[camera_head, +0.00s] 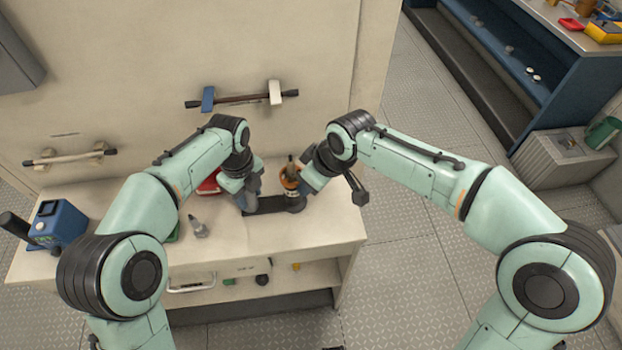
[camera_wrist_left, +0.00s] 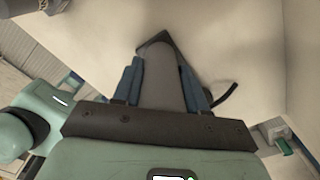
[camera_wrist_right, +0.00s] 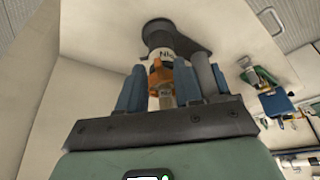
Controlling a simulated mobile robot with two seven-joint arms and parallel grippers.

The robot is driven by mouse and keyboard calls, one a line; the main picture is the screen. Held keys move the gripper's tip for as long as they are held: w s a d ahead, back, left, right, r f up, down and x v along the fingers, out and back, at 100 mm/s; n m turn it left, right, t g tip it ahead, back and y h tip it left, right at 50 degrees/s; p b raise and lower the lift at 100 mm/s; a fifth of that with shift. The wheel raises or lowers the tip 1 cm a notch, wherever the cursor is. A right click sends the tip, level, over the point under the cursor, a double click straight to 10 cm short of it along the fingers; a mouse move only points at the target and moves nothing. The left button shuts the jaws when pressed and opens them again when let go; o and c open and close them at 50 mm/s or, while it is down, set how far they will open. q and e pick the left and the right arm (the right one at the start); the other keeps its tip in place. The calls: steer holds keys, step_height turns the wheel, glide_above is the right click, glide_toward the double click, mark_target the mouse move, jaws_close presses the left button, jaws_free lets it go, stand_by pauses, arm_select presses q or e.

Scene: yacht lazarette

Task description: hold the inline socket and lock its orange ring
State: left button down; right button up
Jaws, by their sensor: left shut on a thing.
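The inline socket with its orange ring (camera_head: 290,178) stands upright at the right end of a dark plate (camera_head: 268,205) on the bench. In the right wrist view its pale lettered body and orange ring (camera_wrist_right: 160,76) show between my right gripper's (camera_wrist_right: 160,90) blue fingers. Whether they touch the ring I cannot tell. My left gripper (camera_head: 245,200) is low at the plate's left end. My right gripper (camera_head: 302,182) partly hides the socket in the head view.
A grey fitting (camera_head: 198,228) and a blue box (camera_head: 58,222) are on the bench's (camera_head: 220,245) left part. A red item (camera_head: 209,184) lies behind my left gripper. The wall behind carries rail handles (camera_head: 240,98).

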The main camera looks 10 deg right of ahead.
steer(key=v, duration=1.2)
steer(key=shift+w, duration=0.1)
arm_select(q)
steer(key=c, duration=0.5)
jaws_free()
arm_select(e)
steer(key=shift+a, duration=0.1)
arm_select(q)
steer(key=shift+r, duration=0.1)
